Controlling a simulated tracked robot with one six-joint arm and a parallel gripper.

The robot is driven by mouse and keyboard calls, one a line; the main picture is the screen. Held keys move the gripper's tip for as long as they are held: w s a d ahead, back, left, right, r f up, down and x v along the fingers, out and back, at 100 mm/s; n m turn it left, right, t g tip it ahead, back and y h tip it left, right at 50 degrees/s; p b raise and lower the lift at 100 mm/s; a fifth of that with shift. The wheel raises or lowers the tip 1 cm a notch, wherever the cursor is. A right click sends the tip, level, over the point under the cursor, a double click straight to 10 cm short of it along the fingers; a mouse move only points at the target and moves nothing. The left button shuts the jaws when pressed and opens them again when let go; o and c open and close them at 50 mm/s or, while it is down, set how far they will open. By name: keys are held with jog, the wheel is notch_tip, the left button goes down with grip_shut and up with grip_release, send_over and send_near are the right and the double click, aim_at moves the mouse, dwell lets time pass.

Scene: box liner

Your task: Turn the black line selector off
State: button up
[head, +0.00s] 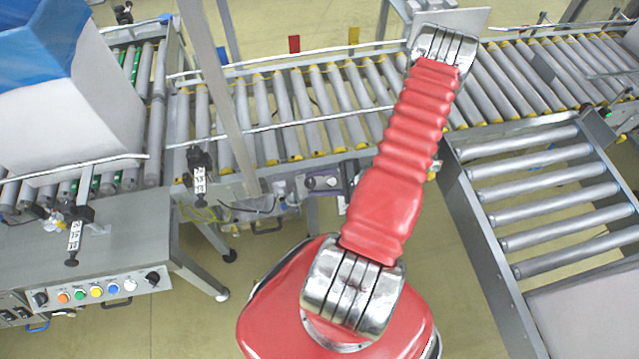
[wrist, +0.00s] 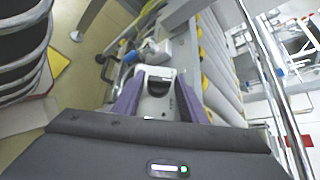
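My gripper shows in the wrist view (wrist: 160,80) with two purple fingers apart. A pale grey fitting (wrist: 155,105) with a dark part shows between the fingers; I cannot tell whether they touch it. In the head view the gripper is mostly hidden behind my red arm, and only some purple shows beside a small grey-and-dark fitting (head: 322,183) under the conveyor's front rail. A black knob (head: 152,279) sits at the right end of the button panel, and another black knob (head: 40,299) at its left end. I cannot read which one is the line selector.
The button panel (head: 100,289) carries several coloured buttons on a grey bench at the lower left. A roller conveyor (head: 290,105) runs across the back, with a sloping roller branch (head: 540,190) at right. A white box with blue liner (head: 70,110) stands at left. A grey post (head: 222,100) rises before the conveyor.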

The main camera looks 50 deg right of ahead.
jog(key=shift+d+r, duration=0.1)
jog(key=shift+d, duration=0.15)
jog(key=v, duration=1.3)
jog(key=shift+s, duration=0.4)
jog(key=shift+m, duration=0.3)
